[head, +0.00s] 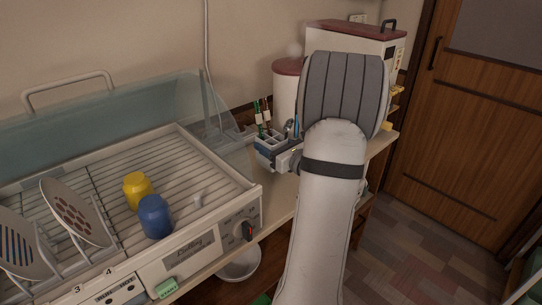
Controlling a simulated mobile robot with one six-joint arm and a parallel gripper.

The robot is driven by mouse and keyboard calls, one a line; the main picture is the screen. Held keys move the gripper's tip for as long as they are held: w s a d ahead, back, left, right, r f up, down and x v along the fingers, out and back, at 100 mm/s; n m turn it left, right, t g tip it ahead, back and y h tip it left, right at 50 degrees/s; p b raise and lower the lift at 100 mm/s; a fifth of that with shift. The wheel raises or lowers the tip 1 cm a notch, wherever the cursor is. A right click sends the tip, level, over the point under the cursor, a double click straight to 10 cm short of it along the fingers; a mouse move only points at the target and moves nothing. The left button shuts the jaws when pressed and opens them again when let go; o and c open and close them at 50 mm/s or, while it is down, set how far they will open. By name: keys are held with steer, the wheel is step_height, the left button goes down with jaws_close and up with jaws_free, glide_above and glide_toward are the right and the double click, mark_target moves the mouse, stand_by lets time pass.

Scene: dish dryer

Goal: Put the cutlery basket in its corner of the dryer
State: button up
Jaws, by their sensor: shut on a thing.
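The cutlery basket (264,147) is a small grey-blue holder with several upright utensils, some with dark and red handles. It is held just right of the dryer's right side. My gripper (283,159) is shut on the basket; my arm hides much of the fingers and part of the basket. The dish dryer (200,262) is at the left, a cream unit with a slatted rack (185,160) and a raised clear lid (110,120).
A yellow cup (137,188) and a blue cup (155,218) stand upside down mid-rack. Two plates (75,211) lean at the left. A pinkish-lidded canister (288,85) and a cream box (350,45) stand behind my arm. A white bowl (238,265) sits below the counter.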

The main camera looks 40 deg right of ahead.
steer(key=shift+f, duration=1.6)
steer(key=shift+b, duration=0.3)
steer(key=shift+f, duration=0.25)
steer(key=o, duration=1.1)
steer(key=shift+r, duration=0.1)
